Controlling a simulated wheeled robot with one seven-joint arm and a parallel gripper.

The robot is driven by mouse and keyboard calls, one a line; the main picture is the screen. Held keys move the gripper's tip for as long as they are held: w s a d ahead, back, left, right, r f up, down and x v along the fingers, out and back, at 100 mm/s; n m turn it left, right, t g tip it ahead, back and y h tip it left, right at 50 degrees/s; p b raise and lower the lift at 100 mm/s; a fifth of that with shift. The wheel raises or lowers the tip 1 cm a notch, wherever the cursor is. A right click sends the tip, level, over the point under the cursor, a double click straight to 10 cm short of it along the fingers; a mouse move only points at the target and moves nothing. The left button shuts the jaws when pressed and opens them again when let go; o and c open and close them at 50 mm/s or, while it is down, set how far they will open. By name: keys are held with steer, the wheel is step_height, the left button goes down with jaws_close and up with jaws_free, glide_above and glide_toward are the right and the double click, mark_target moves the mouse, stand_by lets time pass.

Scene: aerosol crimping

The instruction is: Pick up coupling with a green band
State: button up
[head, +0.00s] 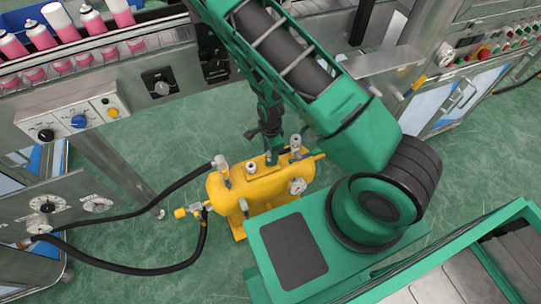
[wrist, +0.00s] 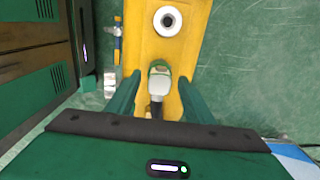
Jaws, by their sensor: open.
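The coupling with a green band (wrist: 159,78) shows in the wrist view as a short metal piece with a green ring, at the yellow tank (wrist: 190,45). It lies between the two green fingers of my gripper (wrist: 158,82), which are open, one on each side, with no clear contact visible. In the head view the yellow tank (head: 268,188) stands on the floor, and my gripper (head: 274,150) reaches down at its far side. I cannot clearly tell the green band there.
A pale round port (wrist: 168,20) is on the tank top. A gauge (head: 297,186) and several metal fittings stick out of the tank. Black hoses (head: 120,270) run to a panel at left. Pink cans (head: 65,25) stand on a conveyor at upper left.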

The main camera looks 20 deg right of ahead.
jaws_close()
steer(key=shift+r, duration=0.15)
